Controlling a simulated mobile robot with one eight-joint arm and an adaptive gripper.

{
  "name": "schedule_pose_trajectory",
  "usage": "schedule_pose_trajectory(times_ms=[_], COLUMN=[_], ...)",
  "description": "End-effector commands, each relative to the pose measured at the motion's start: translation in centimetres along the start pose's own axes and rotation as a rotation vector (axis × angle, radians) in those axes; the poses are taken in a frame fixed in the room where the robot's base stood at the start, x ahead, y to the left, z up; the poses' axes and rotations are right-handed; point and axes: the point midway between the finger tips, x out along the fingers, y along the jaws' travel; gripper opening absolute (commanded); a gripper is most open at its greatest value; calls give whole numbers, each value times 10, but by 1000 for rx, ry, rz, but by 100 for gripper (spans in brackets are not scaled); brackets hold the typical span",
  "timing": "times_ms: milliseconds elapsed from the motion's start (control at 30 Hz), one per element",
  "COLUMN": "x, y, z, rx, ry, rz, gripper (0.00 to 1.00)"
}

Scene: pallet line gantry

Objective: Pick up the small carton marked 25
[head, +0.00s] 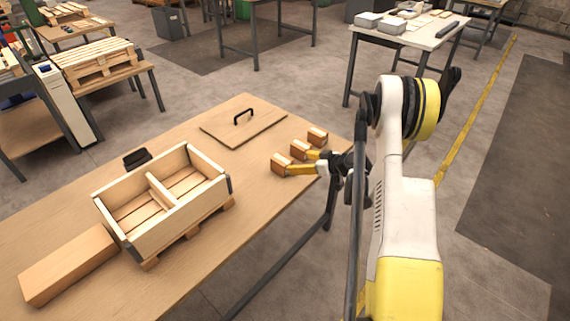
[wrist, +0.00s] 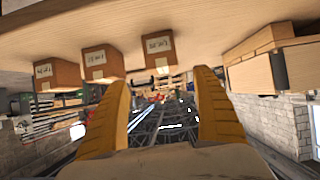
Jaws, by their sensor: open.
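Three small brown cartons stand in a row near the table's edge in the head view: a near one (head: 281,164), a middle one (head: 300,149) and a far one (head: 317,137). In the wrist view, where the table is at the top, they show as a right carton (wrist: 159,52), a middle carton (wrist: 102,64) and a left carton (wrist: 57,74). Their white labels carry dark marks too small to read, so I cannot tell which is 25. My gripper (head: 298,163) is open and empty, its yellow fingers close to the near and middle cartons. In the wrist view the right carton lies beyond the gap between the fingertips (wrist: 163,78).
A divided wooden crate (head: 222,205) stands on the table (head: 262,190) left of the cartons. A long wooden block (head: 68,264) lies farther left. A board with a black handle (head: 243,122) lies behind the cartons. A small black object (head: 137,158) is beside the crate.

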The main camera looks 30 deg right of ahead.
Motion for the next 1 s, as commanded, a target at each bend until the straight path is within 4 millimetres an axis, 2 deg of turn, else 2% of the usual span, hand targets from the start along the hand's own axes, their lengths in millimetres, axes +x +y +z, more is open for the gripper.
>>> schedule_pose_trajectory(times_ms=[200, 467, 700, 933, 967, 1000], x=[38, 62, 98, 100, 99, 99], y=[-1, -2, -4, -4, -4, -4], z=[2, -1, -4, -7, -7, -7], rx=[-1, 0, 0, 1, 1, 1], ry=[-1, -2, -2, -2, -2, -2], rz=[-2, -1, -1, 0, 0, 0], gripper=[78, 78, 78, 78, 72, 60])
